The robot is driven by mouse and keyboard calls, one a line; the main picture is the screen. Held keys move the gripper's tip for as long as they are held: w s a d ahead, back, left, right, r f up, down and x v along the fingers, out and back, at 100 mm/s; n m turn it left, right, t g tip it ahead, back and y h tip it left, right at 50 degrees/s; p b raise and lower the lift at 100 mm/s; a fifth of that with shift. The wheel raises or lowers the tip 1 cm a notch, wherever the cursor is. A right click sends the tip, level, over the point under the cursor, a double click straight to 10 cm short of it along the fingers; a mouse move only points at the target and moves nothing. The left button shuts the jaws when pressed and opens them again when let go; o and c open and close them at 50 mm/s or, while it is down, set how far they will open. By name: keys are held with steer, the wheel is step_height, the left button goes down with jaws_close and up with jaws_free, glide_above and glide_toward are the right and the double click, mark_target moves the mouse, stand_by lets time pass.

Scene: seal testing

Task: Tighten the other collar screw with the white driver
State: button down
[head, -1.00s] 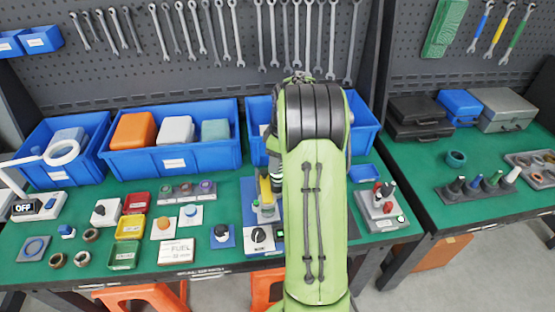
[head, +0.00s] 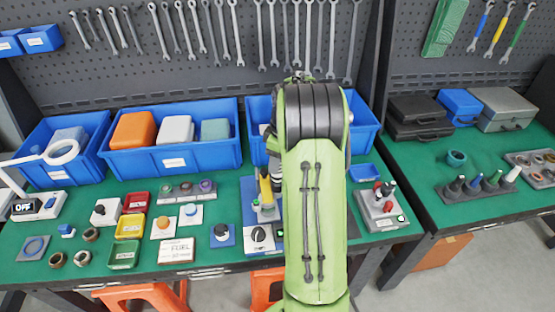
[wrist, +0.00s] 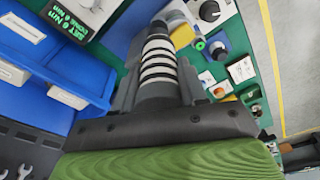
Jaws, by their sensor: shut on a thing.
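In the wrist view my gripper (wrist: 155,92) is shut around a driver with a black and white banded handle (wrist: 158,62). The driver points away from the camera toward the bench fixture. In the head view my green arm covers most of the gripper, and part of the banded handle (head: 262,178) shows at its left edge. The fixture (head: 250,200) on a blue base stands just left of my arm, with a yellow part (head: 265,188) upright on it. The collar screws and the driver's tip cannot be made out, so I cannot tell whether they touch.
A grey stand (head: 381,222) with coloured knobs is right of my arm. Blue bins (head: 200,158) line the back. Small blocks and trays (head: 124,255) crowd the bench's left part.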

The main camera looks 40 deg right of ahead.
steer(key=shift+r+p, duration=2.1)
steer(key=shift+r, duration=0.55)
steer(key=shift+f, duration=0.15)
